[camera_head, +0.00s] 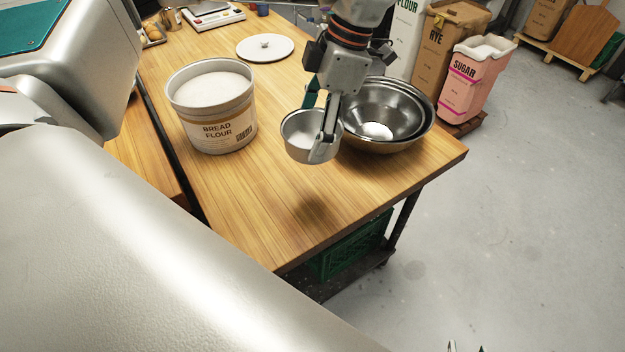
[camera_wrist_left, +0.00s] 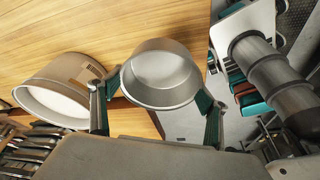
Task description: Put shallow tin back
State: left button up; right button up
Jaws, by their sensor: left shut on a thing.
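The shallow tin (camera_head: 300,150) is a small round silver-grey metal tin, held in my left gripper (camera_head: 326,140). It hangs a little above the wooden table, with a shadow on the wood below it. Its inside looks pale; I cannot tell whether anything is in it. In the left wrist view the tin (camera_wrist_left: 160,97) sits between the two fingers of the left gripper (camera_wrist_left: 155,113), its opening partly facing the camera. My right gripper (camera_head: 466,347) shows only as two separated fingertips at the bottom edge, with floor between them.
A bread flour tub (camera_head: 219,135), open and white inside, stands left of the tin. Nested steel bowls (camera_head: 408,139) with something white inside stand close on the right. A white lid (camera_head: 250,52) and a scale (camera_head: 212,19) lie farther back. The table's front (camera_head: 270,225) is clear.

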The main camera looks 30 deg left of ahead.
pick_arm(q)
notch_tip(320, 180, down, 11)
jog(key=shift+r, duration=0.2)
jog(key=shift+f, duration=2.1)
jog(key=shift+f, duration=0.1)
jog(key=o, duration=1.2)
jog(key=v, duration=1.2)
